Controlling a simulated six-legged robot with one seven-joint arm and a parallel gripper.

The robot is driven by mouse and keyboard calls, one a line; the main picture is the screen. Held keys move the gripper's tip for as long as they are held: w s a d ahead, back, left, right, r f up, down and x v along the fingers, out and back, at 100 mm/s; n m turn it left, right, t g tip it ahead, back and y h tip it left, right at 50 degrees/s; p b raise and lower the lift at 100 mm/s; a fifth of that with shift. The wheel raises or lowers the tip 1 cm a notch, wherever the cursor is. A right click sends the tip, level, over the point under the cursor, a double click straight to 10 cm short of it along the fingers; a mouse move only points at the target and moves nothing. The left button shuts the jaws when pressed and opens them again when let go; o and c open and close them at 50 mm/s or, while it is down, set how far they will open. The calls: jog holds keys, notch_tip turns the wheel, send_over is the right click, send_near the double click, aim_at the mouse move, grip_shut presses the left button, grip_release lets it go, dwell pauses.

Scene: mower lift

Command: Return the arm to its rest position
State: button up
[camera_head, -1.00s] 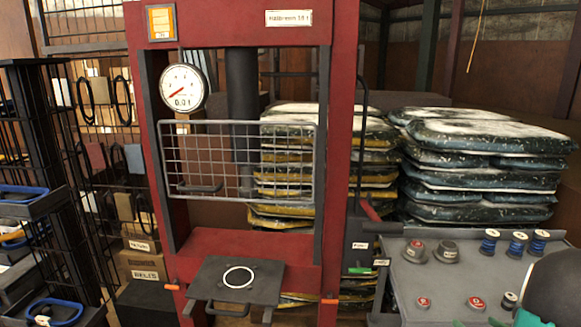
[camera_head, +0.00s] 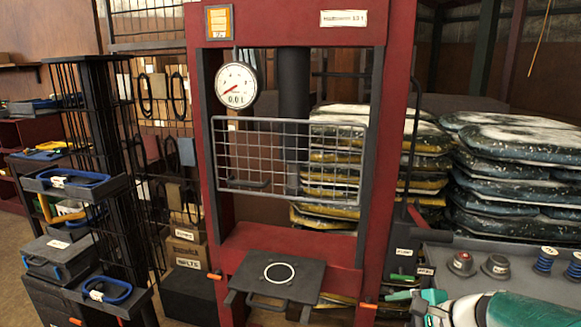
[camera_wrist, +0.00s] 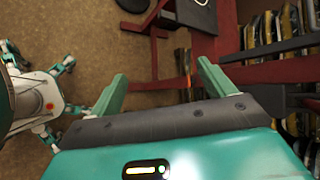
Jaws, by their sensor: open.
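My arm shows at the lower right of the head view, in white and teal, in front of the grey bench. In the wrist view my gripper (camera_wrist: 160,92) has two green fingers standing well apart with nothing between them. Beyond them are brown floor and the red frame of the press (camera_wrist: 225,40). In the head view the red press (camera_head: 205,170) stands in the middle, with a gauge (camera_head: 236,85), a wire guard (camera_head: 288,160) and a dark plate (camera_head: 262,284) bearing a pale ring (camera_head: 279,273). The fingers are apart from all of these.
A black rack (camera_head: 100,150) with blue loops (camera_head: 107,289) stands at left. Bare floor (camera_wrist: 150,75) shows below my gripper.

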jog(key=s+a+r+n+g+h, duration=0.1)
jog(key=s+a+r+n+h, duration=0.1)
jog(key=s+a+n, duration=0.2)
jog(key=s+a+r+n+g+h, duration=0.1)
jog(key=s+a+r+n+h, duration=0.2)
jog(key=s+a+n, duration=0.2)
jog(key=s+n, duration=0.3)
jog(key=n, duration=0.4)
jog(key=shift+s+n+h, duration=0.3)
jog(key=shift+s, duration=0.05)
